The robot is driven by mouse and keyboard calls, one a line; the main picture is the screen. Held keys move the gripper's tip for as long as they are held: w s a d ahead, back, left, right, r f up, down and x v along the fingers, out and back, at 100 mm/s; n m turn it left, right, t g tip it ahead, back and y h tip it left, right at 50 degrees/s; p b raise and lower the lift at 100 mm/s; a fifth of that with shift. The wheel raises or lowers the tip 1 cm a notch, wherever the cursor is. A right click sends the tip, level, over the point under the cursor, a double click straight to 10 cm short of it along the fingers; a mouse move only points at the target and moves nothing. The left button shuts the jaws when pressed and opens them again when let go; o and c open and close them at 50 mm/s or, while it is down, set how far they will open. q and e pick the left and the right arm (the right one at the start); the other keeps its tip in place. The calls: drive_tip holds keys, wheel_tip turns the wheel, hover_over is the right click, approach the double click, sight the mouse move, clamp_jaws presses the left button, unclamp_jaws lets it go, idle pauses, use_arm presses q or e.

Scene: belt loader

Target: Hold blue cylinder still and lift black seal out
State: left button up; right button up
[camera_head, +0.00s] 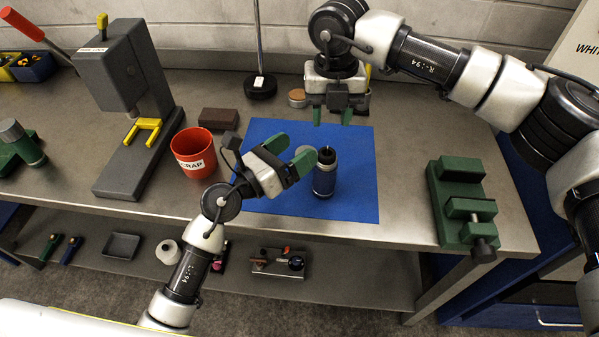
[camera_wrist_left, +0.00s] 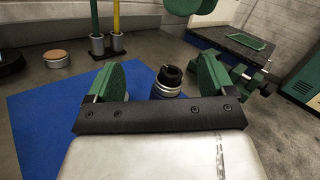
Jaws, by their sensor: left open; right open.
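The blue cylinder (camera_head: 324,182) stands upright on the blue mat (camera_head: 355,200), with a silver ring near its top. The black seal (camera_head: 326,154) is at its top; how deep it sits I cannot tell. Both show beyond my left fingers in the left wrist view, the seal (camera_wrist_left: 169,75) above the silver ring (camera_wrist_left: 165,89). My left gripper (camera_head: 290,152) is open and empty, just left of the cylinder, its fingers pointing towards it. My right gripper (camera_head: 332,115) is open and empty, pointing down above the mat's back edge, behind the cylinder.
A round grey piece (camera_head: 306,151) shows beside the cylinder, partly hidden by my left finger. A red scrap bin (camera_head: 194,153) and a grey press (camera_head: 125,165) stand left. A green vise (camera_head: 463,205) stands right. The mat's right side is clear.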

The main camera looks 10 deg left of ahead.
use_arm(q)
drive_tip(key=f, duration=0.1)
drive_tip(key=s+d+f+m+y, duration=0.1)
drive_tip(key=s+f+m+y, duration=0.1)
drive_tip(key=shift+s+d, duration=0.2)
drive_tip(key=shift+d, duration=0.1)
approach(316, 184)
drive_tip(key=x, duration=0.4)
drive_tip(key=shift+w+d, duration=0.25)
drive_tip(key=shift+d, duration=0.05)
drive_tip(key=x, duration=0.7)
drive_tip(key=shift+w+d, duration=0.1)
drive_tip(key=shift+w+d+m, duration=0.1)
drive_tip(key=shift+m, duration=0.2)
